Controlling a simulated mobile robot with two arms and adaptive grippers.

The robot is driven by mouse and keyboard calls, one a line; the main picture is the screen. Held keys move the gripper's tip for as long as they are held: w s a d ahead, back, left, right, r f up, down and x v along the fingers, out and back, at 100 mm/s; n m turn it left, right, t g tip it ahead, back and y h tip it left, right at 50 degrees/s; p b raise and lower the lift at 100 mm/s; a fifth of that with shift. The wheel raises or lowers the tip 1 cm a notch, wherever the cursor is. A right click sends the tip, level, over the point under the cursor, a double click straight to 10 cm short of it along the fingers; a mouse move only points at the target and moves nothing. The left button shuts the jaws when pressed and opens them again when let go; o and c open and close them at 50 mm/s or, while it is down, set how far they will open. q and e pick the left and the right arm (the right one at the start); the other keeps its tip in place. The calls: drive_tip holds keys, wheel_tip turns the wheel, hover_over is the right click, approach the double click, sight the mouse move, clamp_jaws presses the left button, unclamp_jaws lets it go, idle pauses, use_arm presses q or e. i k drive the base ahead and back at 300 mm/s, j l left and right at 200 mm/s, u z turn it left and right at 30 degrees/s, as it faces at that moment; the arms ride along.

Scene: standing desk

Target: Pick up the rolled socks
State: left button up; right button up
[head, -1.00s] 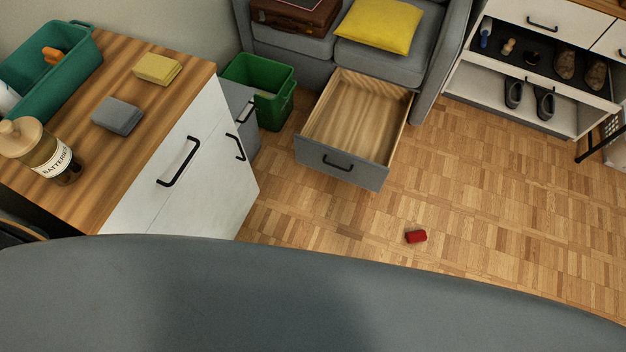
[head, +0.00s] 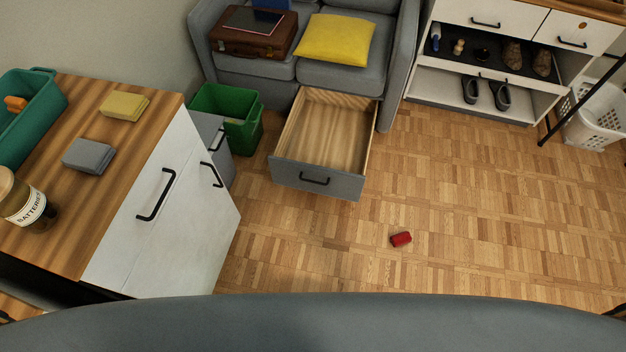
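A small red roll (head: 401,239), which looks like the rolled socks, lies alone on the wooden parquet floor, right of centre. It is in front of and to the right of an open, empty drawer. Neither of my grippers shows in the head view, and nothing is seen touching the red roll.
A white cabinet with a wooden top (head: 110,165) fills the left. A shoe cabinet (head: 470,112) and white basket (head: 596,122) stand back right. Floor around the roll is clear.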

sight(403, 237)
drive_tip(key=z, duration=1.2)
